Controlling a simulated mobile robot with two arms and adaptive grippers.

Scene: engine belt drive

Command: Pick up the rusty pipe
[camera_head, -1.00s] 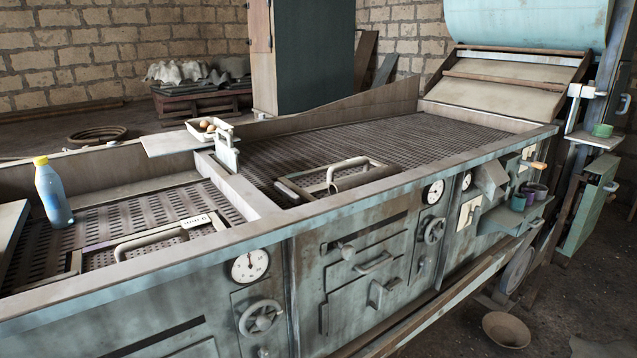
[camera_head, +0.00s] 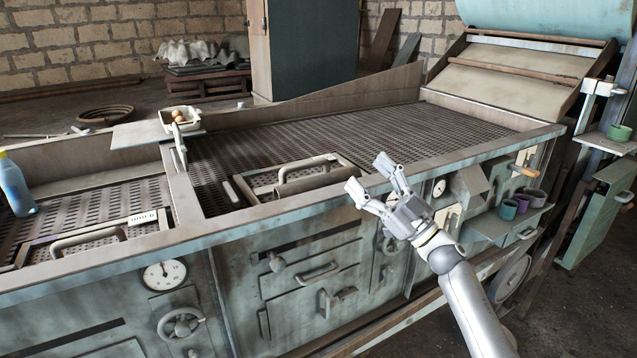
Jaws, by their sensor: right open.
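The rusty pipe (camera_head: 312,183) is a short brownish cylinder. It lies on the mesh bed near the front rim, beside a pale framed handle (camera_head: 300,164). My right gripper (camera_head: 368,176) is open and empty. It is over the front rim, just right of the pipe and apart from it in the picture, with its fingers pointing up and left. My left gripper is not in view.
The machine's front rim (camera_head: 450,155) runs between my arm and the bed. A blue bottle (camera_head: 15,188) stands at far left. A carton with eggs (camera_head: 180,120) sits at the back edge. Cups (camera_head: 521,203) stand on a right side shelf. The mesh bed's middle is clear.

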